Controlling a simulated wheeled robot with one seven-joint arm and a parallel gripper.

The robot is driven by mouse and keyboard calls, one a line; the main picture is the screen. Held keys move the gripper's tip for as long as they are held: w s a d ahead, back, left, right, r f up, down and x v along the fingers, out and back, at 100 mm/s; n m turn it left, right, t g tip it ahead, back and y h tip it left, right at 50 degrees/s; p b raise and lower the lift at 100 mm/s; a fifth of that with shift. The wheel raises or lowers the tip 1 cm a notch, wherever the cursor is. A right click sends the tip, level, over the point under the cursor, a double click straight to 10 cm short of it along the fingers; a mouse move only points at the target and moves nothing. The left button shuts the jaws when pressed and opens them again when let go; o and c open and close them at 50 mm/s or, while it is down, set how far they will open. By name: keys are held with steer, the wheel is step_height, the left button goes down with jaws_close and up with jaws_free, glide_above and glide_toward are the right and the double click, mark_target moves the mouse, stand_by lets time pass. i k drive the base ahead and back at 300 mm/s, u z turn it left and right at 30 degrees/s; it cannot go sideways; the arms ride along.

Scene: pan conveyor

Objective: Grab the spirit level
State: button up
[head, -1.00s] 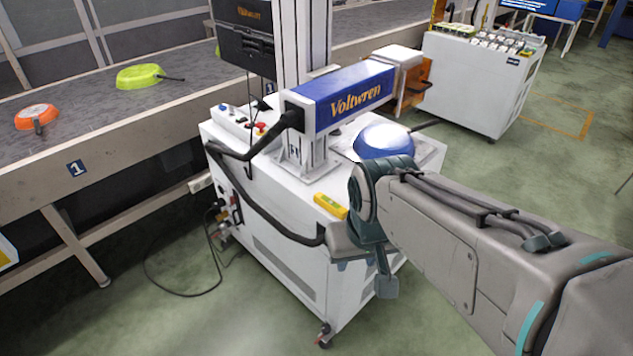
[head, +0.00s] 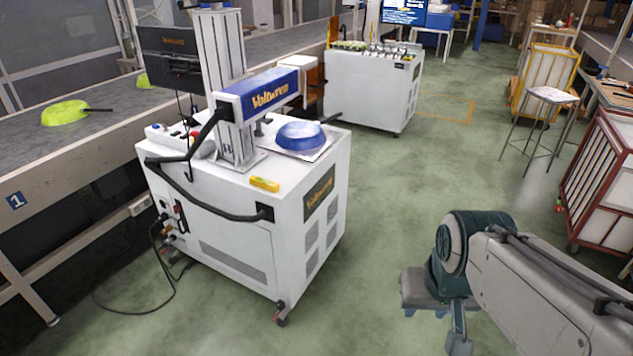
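The spirit level (head: 264,184) is a small yellow bar lying on the front part of the white Voltwren machine's top (head: 228,178), in front of the machine's column. My gripper (head: 432,325) hangs over the floor at the lower right, well to the right of the machine and apart from the level. I see the gripper's grey and dark green parts from behind and above. Its fingertips cannot be made out clearly, so its opening is unclear. Nothing visible is held in it.
A blue pan (head: 300,136) sits on the machine top behind the level. A conveyor (head: 70,150) with a green pan (head: 62,113) runs along the left. Green floor is clear between the machine and my arm. A stool (head: 550,95) and a red-framed cart (head: 600,175) stand at right.

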mark_target(266, 185)
steer(key=z, duration=0.2)
steer(key=i, duration=0.7)
steer(key=u, duration=0.4)
steer(key=i, duration=1.1)
steer(key=u, duration=1.1)
steer(key=i, duration=0.4)
steer(key=u, duration=0.25)
